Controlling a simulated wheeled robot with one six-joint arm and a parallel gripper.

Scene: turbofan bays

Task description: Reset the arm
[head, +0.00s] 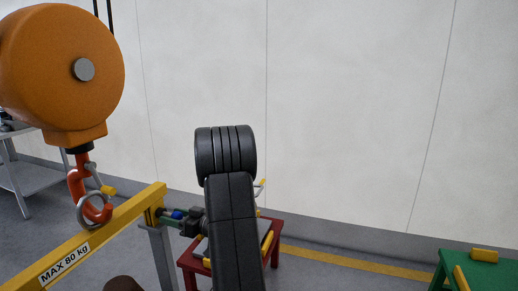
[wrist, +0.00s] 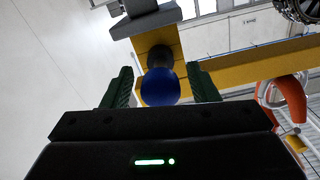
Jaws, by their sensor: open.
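My black arm (head: 235,225) rises in the middle of the head view. My gripper (wrist: 160,72) is open, with its two green fingers on either side of a blue ball-shaped knob (wrist: 160,88). The knob is at the end of a yellow beam (wrist: 215,62); whether the fingers touch it I cannot tell. In the head view the gripper is small beside the end of the yellow beam (head: 110,228), marked MAX 80 kg, and the blue knob (head: 178,214) shows there. Nothing is seen held clear of the beam.
A large orange hoist (head: 50,60) hangs at upper left, its red hook (head: 77,190) through a steel ring (head: 93,210) on the beam. A red stand (head: 190,265) is behind my arm. A green table (head: 490,265) is at lower right. A grey table (head: 25,178) stands far left.

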